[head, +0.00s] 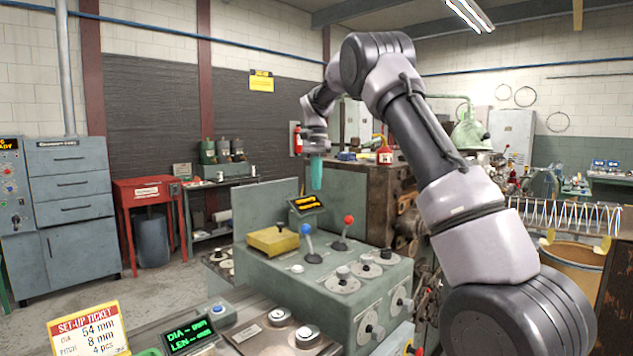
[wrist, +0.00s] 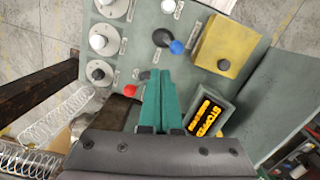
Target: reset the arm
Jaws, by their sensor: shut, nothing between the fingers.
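My arm rises from the lower right of the head view and bends over to the left. My gripper (head: 316,186) hangs pointing down above the back of the green control console (head: 320,270). Its teal fingers are together with nothing between them. In the wrist view the closed fingers (wrist: 160,85) point over the console, close to the red lever knob (wrist: 131,90) in the picture. I cannot tell the height gap between them. The blue lever knob (wrist: 177,47) stands farther off, clear of the fingers.
The console carries a yellow box (head: 273,240), several dials and a small display (head: 307,204) with orange lettering. A set-up ticket (head: 88,330) and a green readout (head: 190,337) are at the lower left. Coiled springs (head: 565,214) lie at the right. Open floor is at the left.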

